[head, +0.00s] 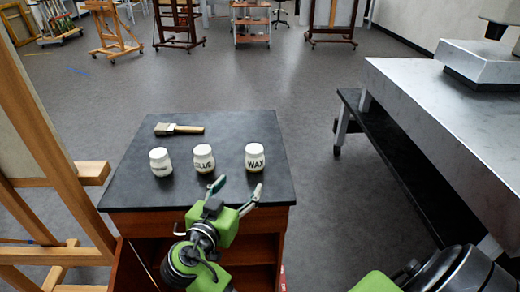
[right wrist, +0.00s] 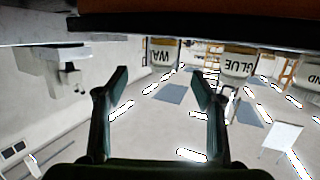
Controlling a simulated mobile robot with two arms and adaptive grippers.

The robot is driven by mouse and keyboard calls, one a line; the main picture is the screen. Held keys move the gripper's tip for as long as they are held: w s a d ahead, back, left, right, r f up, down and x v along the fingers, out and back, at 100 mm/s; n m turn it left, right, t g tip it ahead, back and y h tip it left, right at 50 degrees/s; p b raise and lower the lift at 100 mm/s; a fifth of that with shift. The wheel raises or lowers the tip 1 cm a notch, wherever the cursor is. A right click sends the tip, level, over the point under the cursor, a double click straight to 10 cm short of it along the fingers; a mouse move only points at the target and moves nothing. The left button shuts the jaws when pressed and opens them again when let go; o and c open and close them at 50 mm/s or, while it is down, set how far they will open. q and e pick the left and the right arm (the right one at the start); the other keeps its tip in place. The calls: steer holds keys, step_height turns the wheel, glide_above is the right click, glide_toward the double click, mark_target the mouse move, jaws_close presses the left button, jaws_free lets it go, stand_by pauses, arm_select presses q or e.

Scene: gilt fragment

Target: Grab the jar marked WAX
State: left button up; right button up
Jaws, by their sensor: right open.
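The WAX jar (head: 255,158) is white with black lettering and stands upright on the right side of a black-topped cabinet (head: 140,197). My right gripper (head: 238,187) is open and empty in front of the jars, nearer to me, with its fingers towards the GLUE and WAX jars. In the right wrist view, which appears upside down, the WAX jar (right wrist: 163,52) shows beyond and between the open fingers (right wrist: 159,80), apart from them. My left gripper is not in view.
The GLUE jar (head: 204,159) and another white jar (head: 160,162) with an unclear label stand to the left. A flat brush (head: 179,129) lies behind them. A wooden easel (head: 45,130) is close at left, a metal-topped press table (head: 450,105) at right.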

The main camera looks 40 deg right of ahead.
mark_target(251, 165)
steer(key=p+x, duration=0.1)
steer(key=x, duration=0.7)
steer(key=shift+r, duration=0.2)
steer(key=shift+w+d+p, duration=0.35)
steer(key=shift+p, duration=0.05)
steer(key=x, duration=0.2)
steer(key=p+x, duration=0.1)
steer(key=x, duration=0.1)
steer(key=shift+w+f, duration=0.15)
steer(key=shift+w, duration=0.3)
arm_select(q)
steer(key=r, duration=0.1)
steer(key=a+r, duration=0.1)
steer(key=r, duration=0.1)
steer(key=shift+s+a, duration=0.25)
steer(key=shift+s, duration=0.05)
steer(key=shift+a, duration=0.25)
arm_select(e)
steer(key=c, duration=1.3)
